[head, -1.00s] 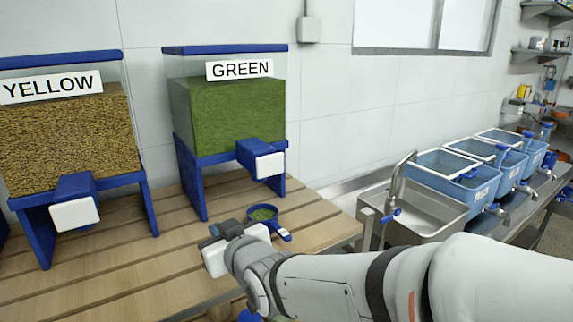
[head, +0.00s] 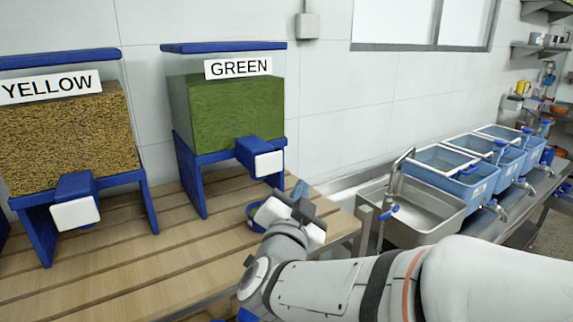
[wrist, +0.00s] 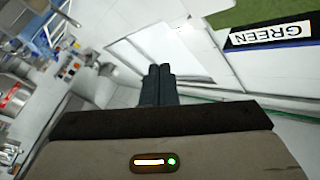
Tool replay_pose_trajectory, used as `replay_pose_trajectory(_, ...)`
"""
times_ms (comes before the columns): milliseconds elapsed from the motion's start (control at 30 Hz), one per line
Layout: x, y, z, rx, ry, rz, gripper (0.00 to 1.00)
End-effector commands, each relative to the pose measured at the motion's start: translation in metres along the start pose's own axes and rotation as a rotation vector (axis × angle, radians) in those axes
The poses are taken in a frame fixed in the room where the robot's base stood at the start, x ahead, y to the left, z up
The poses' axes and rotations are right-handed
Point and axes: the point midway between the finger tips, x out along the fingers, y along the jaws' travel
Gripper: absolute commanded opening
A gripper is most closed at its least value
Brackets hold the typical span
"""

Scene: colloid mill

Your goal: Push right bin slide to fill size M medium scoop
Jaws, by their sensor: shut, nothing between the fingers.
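The right bin, labelled GREEN (head: 235,110), stands on blue legs and holds green granules. Its blue slide with a white front plate (head: 268,164) sticks out at the lower right of the bin. A blue scoop (head: 253,213) is on the wooden table below the slide, mostly hidden behind my wrist. Its contents cannot be made out now. My gripper (head: 299,190) is shut and empty, just right of and below the slide, apart from it. In the wrist view my closed fingers (wrist: 158,85) point up with nothing between them; the GREEN label (wrist: 270,35) shows upside down.
The YELLOW bin (head: 75,130) stands to the left with its own white-fronted slide (head: 75,213). A steel sink with a tap (head: 397,185) and several blue tubs (head: 450,180) line the right. The slatted table (head: 150,265) is clear in front of the bins.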

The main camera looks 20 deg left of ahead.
Motion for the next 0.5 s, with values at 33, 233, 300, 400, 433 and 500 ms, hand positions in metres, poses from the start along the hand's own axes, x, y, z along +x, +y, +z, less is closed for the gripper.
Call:
replay_pose_trajectory(33, 0.000, 0.000, 0.000, 0.000, 0.000, 0.000, 0.00)
replay_pose_trajectory(233, 0.003, -0.003, 0.003, -0.002, -0.002, -0.001, 0.00)
replay_pose_trajectory(300, 0.007, -0.006, 0.005, -0.002, -0.002, -0.001, 0.00)
replay_pose_trajectory(400, 0.016, -0.012, 0.011, -0.003, -0.003, -0.001, 0.00)
replay_pose_trajectory(433, 0.019, -0.015, 0.013, -0.003, -0.003, -0.001, 0.00)
replay_pose_trajectory(500, 0.026, -0.020, 0.018, -0.003, -0.003, -0.001, 0.00)
